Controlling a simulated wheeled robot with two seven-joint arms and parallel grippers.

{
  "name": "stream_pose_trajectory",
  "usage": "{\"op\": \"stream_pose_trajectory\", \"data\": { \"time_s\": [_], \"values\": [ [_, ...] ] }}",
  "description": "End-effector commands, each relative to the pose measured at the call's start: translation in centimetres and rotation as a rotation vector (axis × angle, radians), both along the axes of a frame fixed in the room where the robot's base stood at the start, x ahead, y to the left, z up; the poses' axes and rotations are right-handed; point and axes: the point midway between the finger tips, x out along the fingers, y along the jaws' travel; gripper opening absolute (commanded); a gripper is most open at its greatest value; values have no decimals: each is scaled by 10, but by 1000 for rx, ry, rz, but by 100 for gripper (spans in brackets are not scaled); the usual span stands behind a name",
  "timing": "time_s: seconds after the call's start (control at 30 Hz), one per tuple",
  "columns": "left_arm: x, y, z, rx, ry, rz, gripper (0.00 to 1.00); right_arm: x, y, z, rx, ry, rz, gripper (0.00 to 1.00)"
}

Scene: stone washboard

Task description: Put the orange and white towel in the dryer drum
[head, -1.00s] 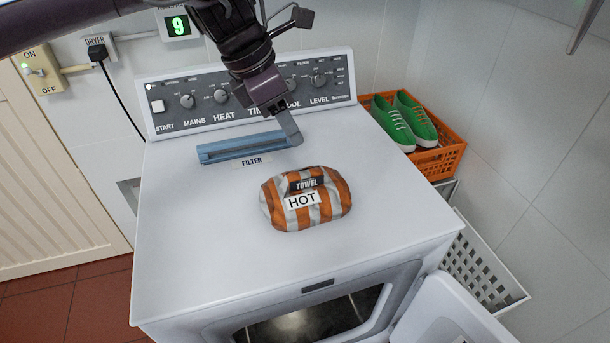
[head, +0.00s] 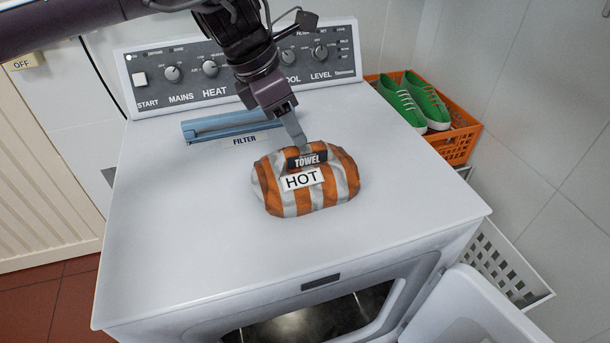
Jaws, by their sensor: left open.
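The orange and white striped towel (head: 335,190), rolled up and tagged "TOWEL" and "HOT", lies on top of the white dryer (head: 190,240). My left gripper (head: 298,138) comes down from above and is open, with a fingertip just behind the towel's far edge. I cannot tell whether it touches the towel. The dryer drum (head: 315,322) shows at the bottom through the open front, with the door (head: 465,315) swung out to the right. My right gripper is not in view.
A blue filter (head: 230,124) sits on the dryer top behind the towel, near the control panel (head: 180,85). An orange crate (head: 458,147) with green shoes (head: 425,103) stands at the right. A white basket (head: 500,262) is below it. The dryer top's left side is clear.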

Motion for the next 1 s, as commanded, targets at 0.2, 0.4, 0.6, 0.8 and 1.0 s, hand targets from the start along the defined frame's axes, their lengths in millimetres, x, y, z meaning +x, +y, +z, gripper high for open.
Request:
{"op": "stream_pose_trajectory", "data": {
  "time_s": [0.2, 0.4, 0.6, 0.8, 1.0],
  "values": [
    [3, -8, -24, 1, 3, -1, 49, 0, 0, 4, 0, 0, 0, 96],
    [7, -16, -53, 2, 4, -2, 49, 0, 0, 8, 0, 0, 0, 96],
    [9, -19, -60, 0, 0, 0, 49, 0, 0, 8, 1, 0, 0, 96],
    [9, -19, -60, 0, 0, 0, 40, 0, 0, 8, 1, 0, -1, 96],
    [9, -19, -60, 0, 0, 0, 14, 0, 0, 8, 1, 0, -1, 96]
  ]
}}
